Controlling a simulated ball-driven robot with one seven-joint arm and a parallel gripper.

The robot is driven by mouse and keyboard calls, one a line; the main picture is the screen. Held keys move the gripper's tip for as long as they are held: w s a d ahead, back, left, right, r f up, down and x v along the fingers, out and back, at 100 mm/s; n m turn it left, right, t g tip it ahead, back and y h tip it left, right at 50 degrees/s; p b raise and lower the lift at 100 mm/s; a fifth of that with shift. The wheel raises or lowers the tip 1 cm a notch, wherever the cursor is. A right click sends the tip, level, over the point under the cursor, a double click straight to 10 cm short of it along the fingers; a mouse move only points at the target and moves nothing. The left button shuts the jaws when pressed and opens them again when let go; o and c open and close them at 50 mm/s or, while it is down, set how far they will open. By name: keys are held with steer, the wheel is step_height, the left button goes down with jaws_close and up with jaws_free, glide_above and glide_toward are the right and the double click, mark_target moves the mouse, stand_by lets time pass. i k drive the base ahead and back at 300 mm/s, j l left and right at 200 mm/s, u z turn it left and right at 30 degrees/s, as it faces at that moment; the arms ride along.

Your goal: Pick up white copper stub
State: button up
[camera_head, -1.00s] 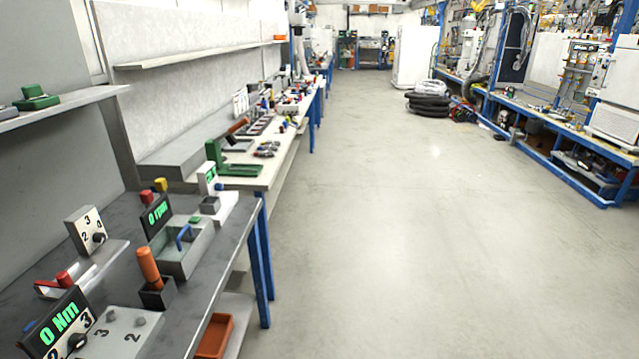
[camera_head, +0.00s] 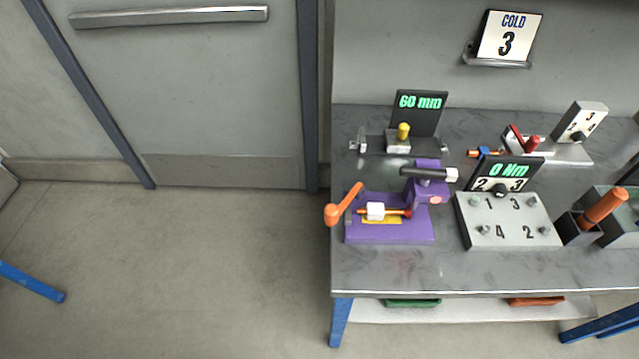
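On the grey bench, a purple clamp-like device (camera_head: 405,232) has an orange handle (camera_head: 343,204) at its left end. A white block (camera_head: 375,211) sits on a thin copper-orange rod (camera_head: 393,212) lying across this device, above a yellow patch. A dark cylinder (camera_head: 428,173) with a white end lies across the device's upright part. A small orange and blue piece (camera_head: 484,153) lies further back. I cannot tell for sure which of these is the white copper stub. My gripper is not in view.
Behind the device stands a gauge with a "60 mm" display (camera_head: 419,101). To its right are a numbered plate (camera_head: 509,218) and an orange-handled tool (camera_head: 602,208) in a dark holder. A closed grey door (camera_head: 190,90) and bare floor (camera_head: 190,270) are at left.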

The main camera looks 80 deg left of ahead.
mark_target(374, 210)
steer(key=u, duration=1.6)
steer(key=k+j, duration=0.1)
steer(key=j, duration=0.3)
steer(key=k+j+z, duration=0.1)
steer(key=j, duration=0.25)
steer(key=k+j+z, duration=0.1)
steer(key=j, duration=0.3)
steer(key=k+j, duration=0.1)
steer(key=j, duration=0.3)
